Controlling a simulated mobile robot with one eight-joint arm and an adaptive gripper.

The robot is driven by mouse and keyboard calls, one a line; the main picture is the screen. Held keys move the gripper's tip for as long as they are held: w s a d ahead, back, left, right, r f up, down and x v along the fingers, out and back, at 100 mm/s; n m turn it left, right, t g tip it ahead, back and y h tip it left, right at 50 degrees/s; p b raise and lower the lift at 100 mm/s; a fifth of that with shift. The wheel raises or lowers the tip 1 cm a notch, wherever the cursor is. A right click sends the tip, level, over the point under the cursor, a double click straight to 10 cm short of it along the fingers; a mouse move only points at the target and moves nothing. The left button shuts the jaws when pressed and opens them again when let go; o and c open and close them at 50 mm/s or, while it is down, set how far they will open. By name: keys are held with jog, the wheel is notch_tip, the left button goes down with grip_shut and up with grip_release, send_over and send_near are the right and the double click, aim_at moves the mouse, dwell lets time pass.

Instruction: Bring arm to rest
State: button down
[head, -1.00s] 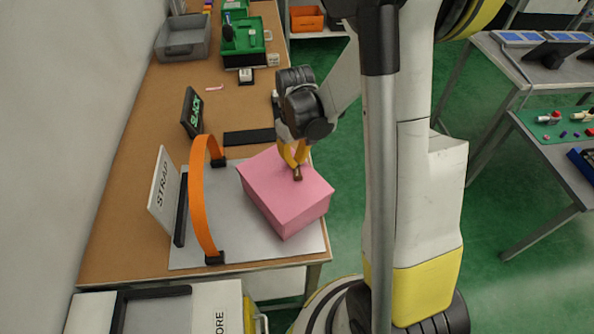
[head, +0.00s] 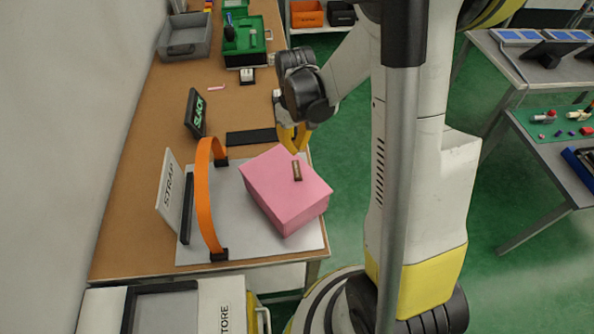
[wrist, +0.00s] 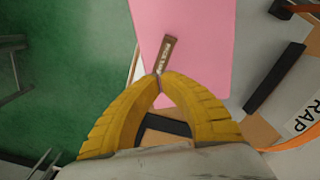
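My gripper (head: 297,146) is at the far edge of the pink box, clear of the small brown tag (head: 297,171) on its top. In the wrist view the two yellow fingers of my gripper (wrist: 160,76) meet at their tips, with nothing visible between them. The tag (wrist: 166,55) lies just beyond the fingertips there. The pink box (head: 280,198) sits on a grey plate (head: 228,200) on the table. My arm reaches over the table from the right.
An orange strap (head: 203,200) arches over the plate's left side, beside a STRAP sign (head: 170,190). A grey bin (head: 185,42) and green tray (head: 245,42) stand at the far end. Green floor is right.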

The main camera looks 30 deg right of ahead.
jog(key=s+a+r+m+t+b, duration=0.1)
jog(key=s+a+r+t+b, duration=0.6)
jog(key=s+a+r, duration=0.2)
jog(key=s+r, duration=0.1)
jog(key=s, duration=0.1)
jog(key=shift+s+a, duration=0.35)
jog(key=shift+a, duration=0.05)
dwell(0.8)
